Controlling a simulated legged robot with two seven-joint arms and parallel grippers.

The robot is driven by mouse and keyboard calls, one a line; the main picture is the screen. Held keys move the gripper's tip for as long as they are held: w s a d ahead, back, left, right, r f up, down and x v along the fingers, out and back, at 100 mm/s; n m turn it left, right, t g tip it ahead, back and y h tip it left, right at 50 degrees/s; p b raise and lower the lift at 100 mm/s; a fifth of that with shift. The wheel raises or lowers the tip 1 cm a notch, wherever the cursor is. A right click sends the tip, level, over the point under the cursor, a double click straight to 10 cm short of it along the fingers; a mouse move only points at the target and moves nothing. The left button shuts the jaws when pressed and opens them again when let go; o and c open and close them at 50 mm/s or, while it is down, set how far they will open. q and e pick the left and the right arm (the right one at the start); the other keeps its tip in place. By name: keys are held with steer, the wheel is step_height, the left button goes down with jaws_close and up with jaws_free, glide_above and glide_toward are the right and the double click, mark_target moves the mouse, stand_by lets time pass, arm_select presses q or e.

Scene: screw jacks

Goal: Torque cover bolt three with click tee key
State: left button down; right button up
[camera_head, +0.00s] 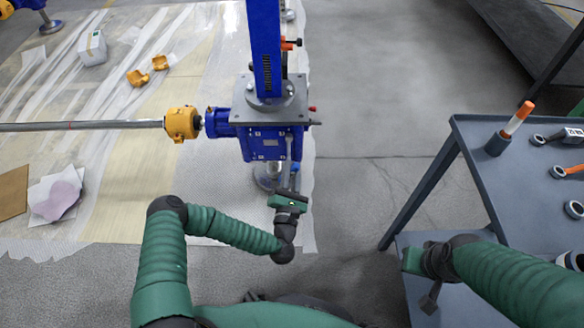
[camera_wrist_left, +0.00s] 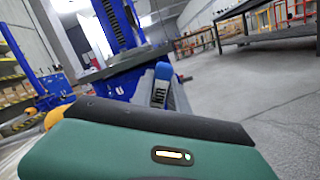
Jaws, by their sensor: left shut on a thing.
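The blue screw jack gearbox (camera_head: 230,118) stands at centre in the head view, its bolted cover (camera_head: 265,145) facing me. My left gripper (camera_head: 289,195) is just below the cover's right side, shut on the click tee key (camera_head: 290,152). The key's grey shaft reaches up to the right part of the cover. I cannot tell whether its tip sits on a bolt, or which bolt. In the left wrist view the key's blue end marked "Nm" (camera_wrist_left: 161,88) rises behind the gripper body. My right gripper (camera_head: 428,268) is beside the cart, and its fingers are unclear.
A grey cart (camera_head: 480,135) at right carries an orange-and-white marker (camera_head: 518,118) and several ring tools. A steel shaft (camera_head: 80,126) with a yellow coupling (camera_head: 181,123) joins the gearbox from the left. Plastic sheeting covers the floor at left. Bare floor lies between jack and cart.

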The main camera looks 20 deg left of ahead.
arm_select(q)
steer(key=shift+s+d, duration=0.15)
steer(key=shift+s, duration=0.25)
steer(key=v, duration=0.1)
steer(key=p+v, duration=0.1)
steer(key=v, duration=0.1)
steer(key=r+v, duration=0.1)
steer(key=v, duration=0.1)
steer(key=shift+d, duration=0.3)
